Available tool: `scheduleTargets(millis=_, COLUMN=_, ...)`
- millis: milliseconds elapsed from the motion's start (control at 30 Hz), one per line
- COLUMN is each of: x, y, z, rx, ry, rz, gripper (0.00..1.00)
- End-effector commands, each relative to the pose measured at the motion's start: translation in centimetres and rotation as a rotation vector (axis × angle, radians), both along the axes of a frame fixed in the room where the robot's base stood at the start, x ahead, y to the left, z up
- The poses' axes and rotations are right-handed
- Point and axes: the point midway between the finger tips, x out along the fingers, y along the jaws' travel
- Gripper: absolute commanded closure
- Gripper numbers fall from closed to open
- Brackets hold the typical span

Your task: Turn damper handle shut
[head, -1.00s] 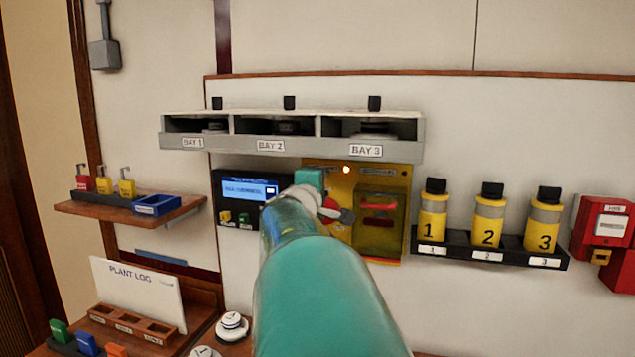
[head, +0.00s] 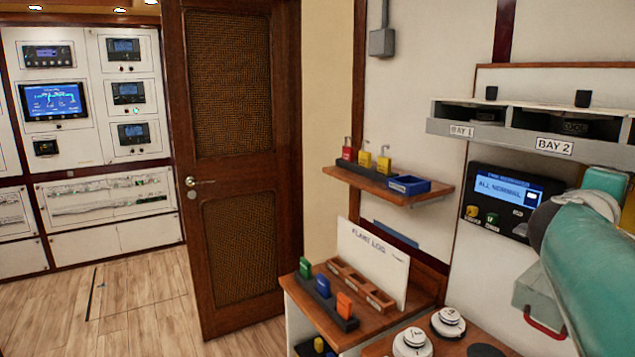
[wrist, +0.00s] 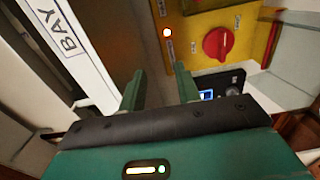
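I cannot pick out a damper handle for certain. The wrist view shows a round red knob (wrist: 217,43) on a yellow panel (wrist: 200,20), ahead and to the right of my gripper. My gripper (wrist: 160,90) has its two green fingers apart with nothing between them, and it does not touch the knob. In the head view my teal arm fills the right edge and hides most of the yellow panel; the fingers cannot be made out there. A grey-green box with a red handle (head: 544,332) is low at the right, partly behind the arm.
The bay shelf (head: 480,125) runs close by my gripper; its labelled edge (wrist: 75,50) shows in the wrist view. A blue-screen alarm panel (head: 502,195) is below it. A lock shelf (head: 440,198) and log desk (head: 385,325) stand left. A wooden door (head: 235,215) borders open floor.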

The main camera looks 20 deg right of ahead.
Motion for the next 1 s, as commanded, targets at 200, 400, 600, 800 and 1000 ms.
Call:
scheduleTargets(millis=200, x=0.7, y=0.8, z=-0.8, rx=0.033, ry=-0.029, rz=0.014, gripper=0.67)
scheduleTargets(millis=400, x=4.3, y=6.8, z=-6.2, rx=0.265, ry=-0.186, rz=0.094, gripper=0.67)
scheduleTargets(millis=600, x=7.9, y=16.6, z=-13.9, rx=0.624, ry=-0.313, rz=0.183, gripper=0.67)
scheduleTargets(millis=800, x=9.0, y=28.4, z=-21.1, rx=1.009, ry=-0.345, rz=0.247, gripper=0.67)
scheduleTargets(millis=1000, x=7.4, y=39.7, z=-26.5, rx=1.366, ry=-0.294, rz=0.277, gripper=0.67)
